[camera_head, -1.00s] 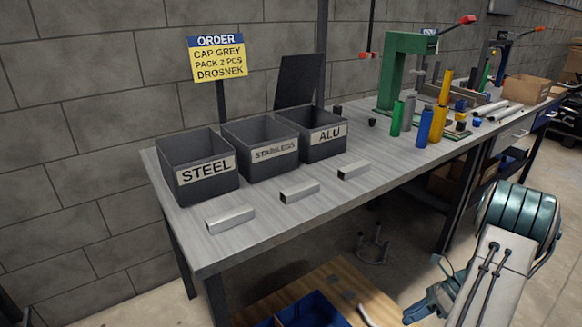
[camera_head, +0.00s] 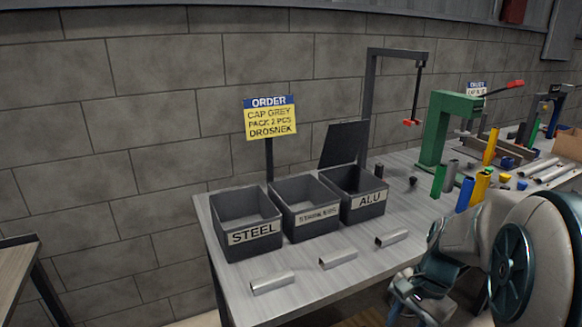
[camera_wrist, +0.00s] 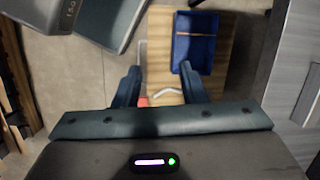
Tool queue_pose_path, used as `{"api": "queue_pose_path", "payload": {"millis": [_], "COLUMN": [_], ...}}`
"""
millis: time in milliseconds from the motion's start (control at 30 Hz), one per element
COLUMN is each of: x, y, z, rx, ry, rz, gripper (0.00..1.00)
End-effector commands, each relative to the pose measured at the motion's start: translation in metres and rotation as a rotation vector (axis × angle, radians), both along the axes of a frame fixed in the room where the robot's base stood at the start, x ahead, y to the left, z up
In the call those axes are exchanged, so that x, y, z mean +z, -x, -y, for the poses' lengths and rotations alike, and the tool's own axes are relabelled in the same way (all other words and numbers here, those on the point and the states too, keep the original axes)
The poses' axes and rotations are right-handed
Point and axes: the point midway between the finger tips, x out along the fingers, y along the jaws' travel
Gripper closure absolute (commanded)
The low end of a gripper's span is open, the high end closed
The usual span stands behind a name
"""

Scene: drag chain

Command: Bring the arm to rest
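My arm (camera_head: 527,255) fills the lower right of the head view, large and close to the camera. It hides part of the right half of the table. My gripper (camera_wrist: 161,85) shows in the wrist view with its two dark blue fingers apart and nothing between them. Through the gap I see the floor and the edge of a wooden board. In the head view the hand sits low, in front of the table's near edge, and its fingertips are hard to make out.
A grey table (camera_head: 230,285) holds bins marked STEEL (camera_head: 246,222), STAINLESS (camera_head: 306,205) and ALU (camera_head: 353,192). Metal pieces (camera_head: 272,283) lie before them. A green press (camera_head: 440,130) stands behind coloured tubes. Below my gripper are a wooden board (camera_wrist: 218,85) and a blue tray (camera_wrist: 210,40).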

Motion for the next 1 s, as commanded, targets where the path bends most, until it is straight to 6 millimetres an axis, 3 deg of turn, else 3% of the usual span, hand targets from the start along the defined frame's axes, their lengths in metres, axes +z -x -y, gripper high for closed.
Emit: {"api": "queue_pose_path", "payload": {"millis": [33,100,500,700,1000], "x": [0.021,0.038,0.121,0.143,0.147], "y": [0.005,0.011,0.053,0.068,0.073], "z": [-0.009,-0.018,-0.061,-0.071,-0.073], "rx": [0.066,0.158,0.684,0.867,0.935], "ry": [0.022,0.053,0.232,0.297,0.322], "rz": [0.034,0.077,0.316,0.397,0.424], "gripper": [0.62,0.62,0.62,0.62,0.62]}}
